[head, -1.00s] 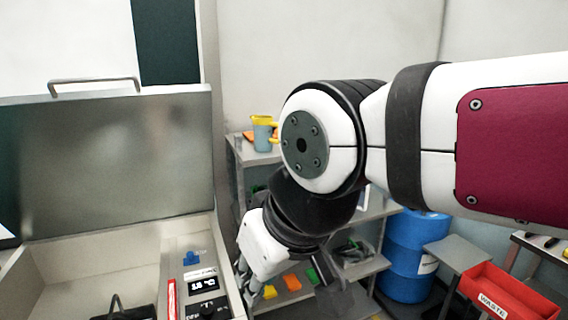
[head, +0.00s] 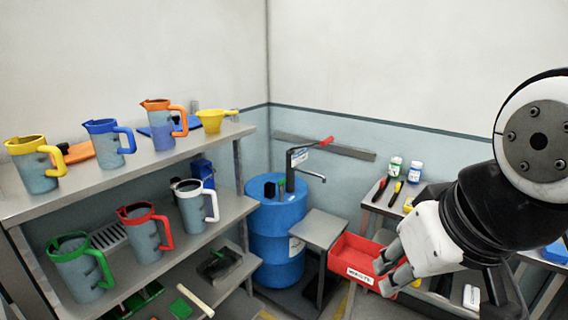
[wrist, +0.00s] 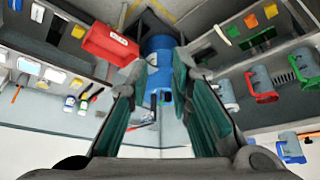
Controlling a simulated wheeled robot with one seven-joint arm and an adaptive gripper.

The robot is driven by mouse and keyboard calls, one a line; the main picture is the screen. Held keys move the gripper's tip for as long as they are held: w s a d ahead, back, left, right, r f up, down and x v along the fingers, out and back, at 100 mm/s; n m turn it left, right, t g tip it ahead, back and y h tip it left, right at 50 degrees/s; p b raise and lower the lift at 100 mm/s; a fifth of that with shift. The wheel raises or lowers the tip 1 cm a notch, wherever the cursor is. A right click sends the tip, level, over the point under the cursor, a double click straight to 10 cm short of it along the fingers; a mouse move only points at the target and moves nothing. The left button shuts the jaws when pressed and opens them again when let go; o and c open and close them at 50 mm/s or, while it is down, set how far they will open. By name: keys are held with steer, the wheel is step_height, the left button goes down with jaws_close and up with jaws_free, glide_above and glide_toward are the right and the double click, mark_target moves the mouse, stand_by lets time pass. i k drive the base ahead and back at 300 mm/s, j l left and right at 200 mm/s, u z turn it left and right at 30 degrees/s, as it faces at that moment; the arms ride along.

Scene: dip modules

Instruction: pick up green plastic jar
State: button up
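A small green and white jar (head: 395,168) stands upright at the back of the right-hand bench, beside a similar blue and white jar (head: 416,172). In the upside-down wrist view, the green jar (wrist: 83,103) is small and left of the fingers. My gripper (head: 383,276) is in front of the bench by the red bin, apart from the jar. In the wrist view, my gripper (wrist: 160,75) has its fingers spread with nothing held between them.
The red waste bin (head: 352,262) is close to my fingers. Screwdrivers (head: 394,193) lie in front of the jars. A blue barrel (head: 276,215) stands in the corner beside a small grey table (head: 318,229). Shelves with several colourful jugs (head: 108,142) fill the left.

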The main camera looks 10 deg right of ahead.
mark_target(395, 167)
steer(key=z, duration=0.8)
steer(key=i+z, duration=0.2)
steer(key=i, duration=0.25)
steer(key=i+j+z, duration=0.2)
steer(key=i, duration=0.2)
steer(key=i+j+z, duration=0.15)
steer(key=j, duration=0.25)
steer(key=i+j+z, duration=0.2)
steer(key=j, duration=0.2)
steer(key=i+j+z, duration=0.15)
steer(key=j, duration=0.3)
steer(key=i+j+z, duration=0.15)
steer(key=j, duration=0.25)
steer(key=k+j+z, duration=0.15)
steer(key=j, duration=0.25)
